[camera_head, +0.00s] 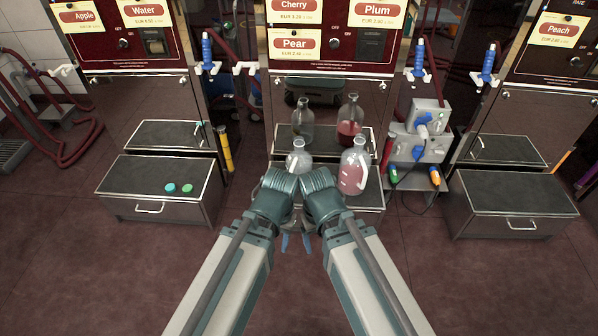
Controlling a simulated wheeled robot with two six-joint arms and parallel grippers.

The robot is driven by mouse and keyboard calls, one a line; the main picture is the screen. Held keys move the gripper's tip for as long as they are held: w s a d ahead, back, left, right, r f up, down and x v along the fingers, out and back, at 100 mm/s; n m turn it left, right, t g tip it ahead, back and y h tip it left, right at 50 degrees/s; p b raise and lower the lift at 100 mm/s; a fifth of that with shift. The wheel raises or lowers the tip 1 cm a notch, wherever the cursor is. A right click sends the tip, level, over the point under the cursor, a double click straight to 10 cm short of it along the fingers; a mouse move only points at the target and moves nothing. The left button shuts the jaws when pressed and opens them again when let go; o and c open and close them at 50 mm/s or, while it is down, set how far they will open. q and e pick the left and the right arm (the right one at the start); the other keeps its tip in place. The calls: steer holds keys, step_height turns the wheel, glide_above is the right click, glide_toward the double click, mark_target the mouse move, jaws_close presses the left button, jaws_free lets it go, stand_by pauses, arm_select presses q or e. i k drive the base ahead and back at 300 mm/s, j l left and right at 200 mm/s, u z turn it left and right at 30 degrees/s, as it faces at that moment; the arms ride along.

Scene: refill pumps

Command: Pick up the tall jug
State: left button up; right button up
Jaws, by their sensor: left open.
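A tall clear jug (353,168) with pink liquid in its lower part and a pale handle stands upright on the step in front of the middle pump. A shorter clear jug (299,157), apparently empty, stands to its left, its lower part hidden by my arms. My left gripper (296,243) is open, with blue fingertips showing below the wrists; nothing shows between them. My right wrist (322,192) is close beside the left one, just below the tall jug in the picture; its jaws are hidden or cannot be told apart. I cannot tell whether the wrist touches the jug.
The middle pump's shiny panel (290,92) mirrors both jugs. A grey box with hoses (425,135) stands right of the jugs. The floor in front is clear.

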mark_target(355, 163)
steer(key=i+j+z, duration=0.4)
steer(key=i, duration=0.35)
steer(key=i+j+z, duration=0.45)
steer(key=i+j, duration=0.2)
steer(key=j, duration=0.15)
